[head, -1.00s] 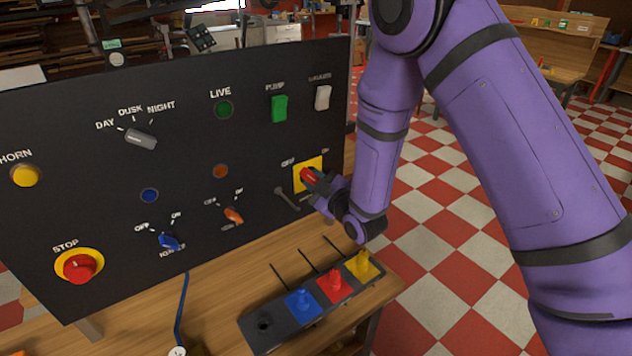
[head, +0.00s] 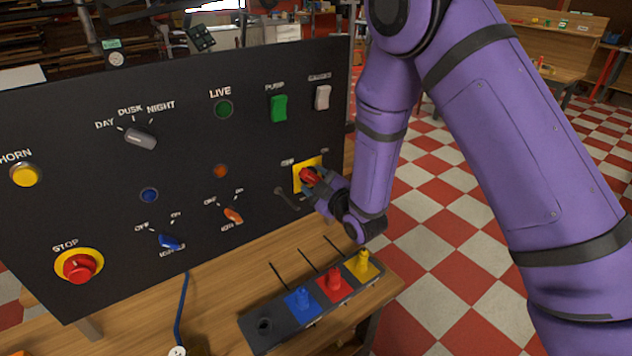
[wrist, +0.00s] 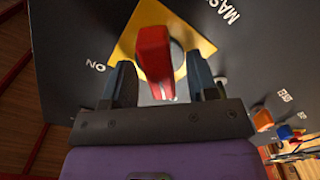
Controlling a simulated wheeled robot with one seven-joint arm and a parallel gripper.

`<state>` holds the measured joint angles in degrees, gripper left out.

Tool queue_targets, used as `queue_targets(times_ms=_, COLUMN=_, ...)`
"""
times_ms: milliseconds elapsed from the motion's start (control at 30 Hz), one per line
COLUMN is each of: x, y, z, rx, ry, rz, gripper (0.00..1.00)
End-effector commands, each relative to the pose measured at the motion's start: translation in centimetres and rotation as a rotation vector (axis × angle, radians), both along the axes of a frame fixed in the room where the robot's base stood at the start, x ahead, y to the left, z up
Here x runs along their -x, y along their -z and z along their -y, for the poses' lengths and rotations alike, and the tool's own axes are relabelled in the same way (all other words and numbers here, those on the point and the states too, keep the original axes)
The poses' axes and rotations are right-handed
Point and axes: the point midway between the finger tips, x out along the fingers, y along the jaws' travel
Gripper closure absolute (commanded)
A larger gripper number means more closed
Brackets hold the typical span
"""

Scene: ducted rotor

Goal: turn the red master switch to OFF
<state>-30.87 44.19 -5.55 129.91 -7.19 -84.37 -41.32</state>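The red master switch (head: 311,177) sits on a yellow square plate (head: 300,181) at the right side of the black panel. OFF is printed at its upper left and ON at its upper right in the head view. My gripper (head: 321,191) is at the switch, partly hiding it. In the wrist view the red handle (wrist: 154,56) stands between my two dark fingertips (wrist: 160,82). The exact handle angle is unclear.
The black panel (head: 75,130) also carries a grey knob (head: 140,138), a red STOP button (head: 79,267), blue and orange switches, lamps and rockers. A grey hook-like part (head: 287,198) is just left of my gripper.

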Motion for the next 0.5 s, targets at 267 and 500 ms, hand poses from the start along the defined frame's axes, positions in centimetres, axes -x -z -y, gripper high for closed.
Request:
queue_targets(times_ms=267, x=0.9, y=0.0, z=0.6, rx=0.000, ry=0.001, rz=-0.001, gripper=0.47)
queue_targets(times_ms=500, x=4.4, y=0.0, z=3.0, rx=0.000, ry=0.002, rz=-0.002, gripper=0.47)
